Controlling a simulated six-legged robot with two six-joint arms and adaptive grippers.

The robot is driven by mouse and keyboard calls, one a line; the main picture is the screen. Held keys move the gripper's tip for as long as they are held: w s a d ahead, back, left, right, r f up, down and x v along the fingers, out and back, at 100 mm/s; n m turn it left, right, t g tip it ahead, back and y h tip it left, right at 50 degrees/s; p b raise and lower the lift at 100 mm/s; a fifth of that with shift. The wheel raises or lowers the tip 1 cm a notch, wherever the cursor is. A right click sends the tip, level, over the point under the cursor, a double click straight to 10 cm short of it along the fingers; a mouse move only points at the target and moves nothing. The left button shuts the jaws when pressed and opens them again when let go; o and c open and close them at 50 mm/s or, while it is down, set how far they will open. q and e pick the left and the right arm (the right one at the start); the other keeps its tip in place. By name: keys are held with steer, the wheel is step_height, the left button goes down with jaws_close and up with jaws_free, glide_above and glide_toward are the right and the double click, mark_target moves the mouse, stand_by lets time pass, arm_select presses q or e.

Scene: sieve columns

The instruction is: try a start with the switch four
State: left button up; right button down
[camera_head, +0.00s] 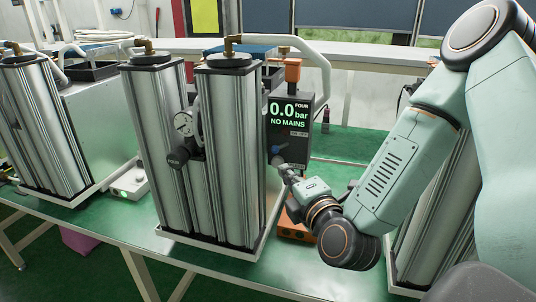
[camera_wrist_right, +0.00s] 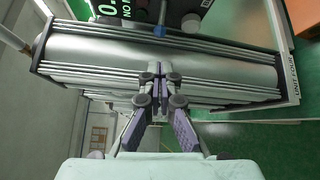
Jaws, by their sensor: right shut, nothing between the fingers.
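The dark control box (camera_head: 290,118) of unit four hangs on the right side of the middle twin-column unit. Its green display reads 0.0 bar, FOUR, NO MAINS. My right gripper (camera_head: 284,168) is shut and empty, just below and in front of the box. Its closed fingertips (camera_wrist_right: 160,70) appear apart from the switch. My left gripper is out of view.
Silver columns (camera_head: 228,160) with a gauge (camera_head: 184,124) stand left of the box. Another column unit (camera_head: 35,130) stands far left; one is partly behind my right arm. An orange block (camera_head: 292,226) sits on the green table below the box. A white hose arches above.

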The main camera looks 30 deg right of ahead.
mark_target(281, 146)
steer(key=x, duration=0.6)
steer(key=b+x, duration=0.1)
steer(key=x, duration=0.2)
steer(key=shift+w+a+f, duration=0.1)
steer(key=shift+w+a, duration=0.2)
steer(key=shift+w, duration=0.05)
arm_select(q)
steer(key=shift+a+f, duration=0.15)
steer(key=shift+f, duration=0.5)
arm_select(e)
steer(key=shift+w+d, duration=0.1)
steer(key=shift+w, duration=0.25)
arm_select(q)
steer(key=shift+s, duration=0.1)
